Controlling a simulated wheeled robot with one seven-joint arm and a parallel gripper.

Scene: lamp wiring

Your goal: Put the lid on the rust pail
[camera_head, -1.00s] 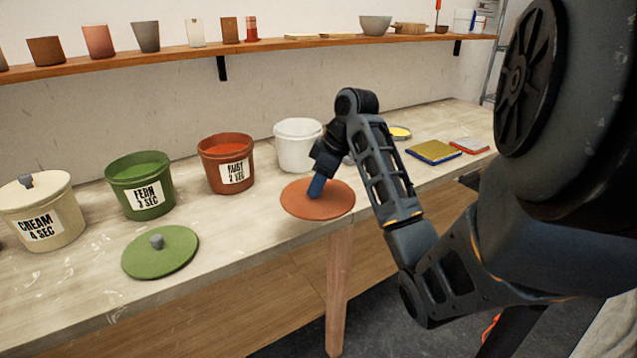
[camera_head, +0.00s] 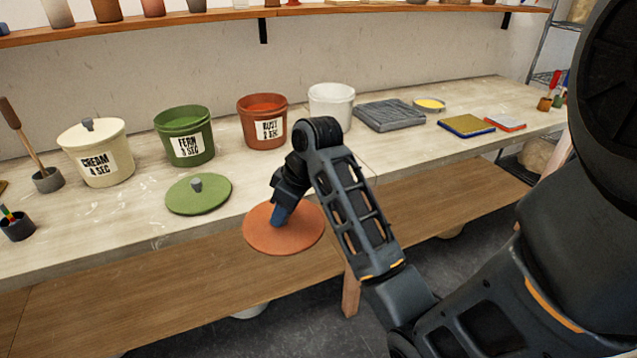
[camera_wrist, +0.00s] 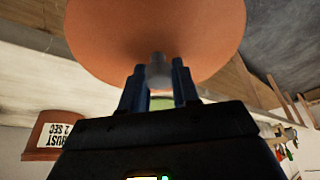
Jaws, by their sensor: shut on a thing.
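My gripper (camera_head: 281,216) is shut on the knob of a round rust-orange lid (camera_head: 292,238). The lid hangs in front of the table's front edge, apart from the table. In the wrist view the lid (camera_wrist: 150,28) fills the top, with its grey knob between my blue fingers (camera_wrist: 160,80). The rust pail (camera_head: 262,110), labelled "RUST 2 SEC", stands open on the table behind my gripper, with orange-red glaze inside. The pail also shows at the left of the wrist view (camera_wrist: 40,128).
The open fern pail (camera_head: 183,125) and white pail (camera_head: 331,97) flank the rust pail. A green lid (camera_head: 198,194) lies in front of the fern pail. The lidded cream pail (camera_head: 95,165) is farther left. A grey slab (camera_head: 389,115) lies to the right. A shelf (camera_head: 200,19) runs above.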

